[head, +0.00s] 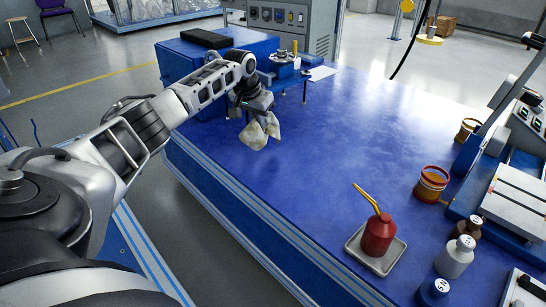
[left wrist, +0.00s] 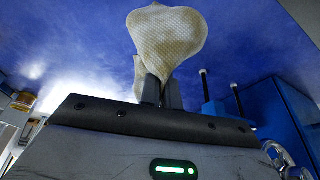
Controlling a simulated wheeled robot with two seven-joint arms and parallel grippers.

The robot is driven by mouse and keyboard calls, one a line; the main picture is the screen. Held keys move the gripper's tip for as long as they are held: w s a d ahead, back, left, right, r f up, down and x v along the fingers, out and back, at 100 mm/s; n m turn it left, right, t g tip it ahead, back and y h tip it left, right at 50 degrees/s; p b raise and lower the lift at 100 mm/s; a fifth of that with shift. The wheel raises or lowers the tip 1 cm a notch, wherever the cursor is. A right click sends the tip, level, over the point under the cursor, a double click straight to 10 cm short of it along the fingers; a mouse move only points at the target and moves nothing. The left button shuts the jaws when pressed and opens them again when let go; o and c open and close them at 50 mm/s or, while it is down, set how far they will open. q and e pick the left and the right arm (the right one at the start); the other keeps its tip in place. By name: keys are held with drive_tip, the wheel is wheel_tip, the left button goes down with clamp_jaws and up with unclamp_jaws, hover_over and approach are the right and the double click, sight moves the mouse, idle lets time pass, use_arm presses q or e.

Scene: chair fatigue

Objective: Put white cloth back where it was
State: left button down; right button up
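The white cloth (head: 261,132) hangs crumpled from my left gripper (head: 257,113) above the left part of the blue tabletop in the head view. In the left wrist view the off-white, textured cloth (left wrist: 166,40) bunches up over the two dark fingers of the left gripper (left wrist: 161,92), which are shut on it. The cloth looks held above the table; its exact height is hard to tell. My right gripper is not in view.
A blue box with a black item (head: 205,38) and a small blue stand (head: 283,65) are close behind the gripper. A red oil can (head: 378,234) on a tray (head: 358,246), several bottles and tins stand at the right. The middle of the blue table (head: 335,140) is clear.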

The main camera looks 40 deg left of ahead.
use_arm(q)
drive_tip(key=s+a+n+y, duration=0.2)
drive_tip(key=s+a+n, duration=0.2)
drive_tip(key=n, duration=0.1)
drive_tip(key=shift+g+h, duration=0.3)
drive_tip(key=w+d+f, duration=0.1)
drive_tip(key=f, duration=0.1)
drive_tip(key=w+d+f, duration=0.1)
drive_tip(key=f, duration=0.1)
drive_tip(key=w+d+f, duration=0.1)
drive_tip(key=shift+f, duration=0.4)
drive_tip(key=w+d+f, duration=0.1)
drive_tip(key=d, duration=0.1)
drive_tip(key=w+d+f, duration=0.1)
drive_tip(key=w+d, duration=0.1)
drive_tip(key=w+d+f, duration=0.1)
drive_tip(key=w+d, duration=0.1)
drive_tip(key=shift+w+d, duration=0.2)
drive_tip(key=shift+d, duration=0.15)
drive_tip(key=shift+w+d+f, duration=0.3)
drive_tip(key=shift+w+d, duration=0.15)
drive_tip(key=shift+d, duration=0.05)
drive_tip(key=c, duration=1.2)
unclamp_jaws()
drive_tip(key=shift+r, duration=0.1)
